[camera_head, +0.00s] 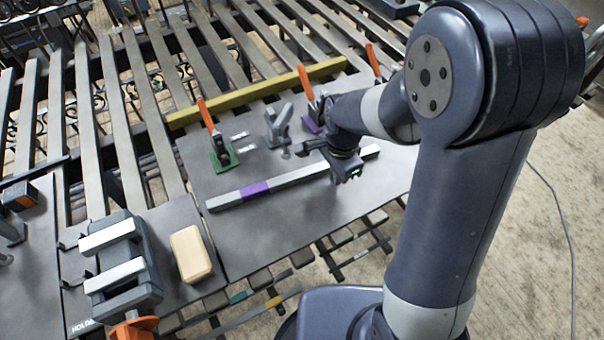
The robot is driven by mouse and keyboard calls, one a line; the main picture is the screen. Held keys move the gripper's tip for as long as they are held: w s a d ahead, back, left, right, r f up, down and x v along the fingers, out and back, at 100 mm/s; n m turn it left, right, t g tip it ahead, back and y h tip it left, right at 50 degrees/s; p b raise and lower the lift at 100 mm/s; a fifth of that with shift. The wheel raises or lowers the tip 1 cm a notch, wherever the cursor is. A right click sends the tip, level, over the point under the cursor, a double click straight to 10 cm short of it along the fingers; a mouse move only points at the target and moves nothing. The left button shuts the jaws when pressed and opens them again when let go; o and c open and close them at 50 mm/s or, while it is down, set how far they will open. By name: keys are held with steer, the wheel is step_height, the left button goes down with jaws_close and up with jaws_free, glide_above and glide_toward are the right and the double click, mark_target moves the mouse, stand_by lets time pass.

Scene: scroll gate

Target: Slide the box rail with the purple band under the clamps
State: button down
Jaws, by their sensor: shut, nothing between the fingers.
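The grey box rail with the purple band (287,180) lies flat on the grey metal table plate (260,235), running from lower left to upper right. Toggle clamps with orange handles stand behind it: one on a green base (222,155), one on a purple base (310,118), and another at the far right (376,65). A grey clamp-like piece (278,125) stands between the first two. My gripper (346,176) is shut and empty, low at the right part of the rail. It hides a piece of the rail; I cannot tell whether it touches it.
A yellow bar (255,92) lies behind the clamps across the slatted table. A grey vise (118,270) and a tan block (190,254) are at lower left. The plate in front of the rail is clear. My arm covers the right side.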

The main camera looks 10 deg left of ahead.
mark_target(325, 163)
steer(key=shift+w+a, duration=0.75)
steer(key=shift+w, duration=0.3)
steer(key=shift+w+a, duration=0.7)
steer(key=shift+w, duration=0.35)
stand_by(0.5)
steer(key=shift+w+a+r+p, duration=0.1)
steer(key=shift+w+a+p, duration=0.3)
steer(key=shift+w+a, duration=0.35)
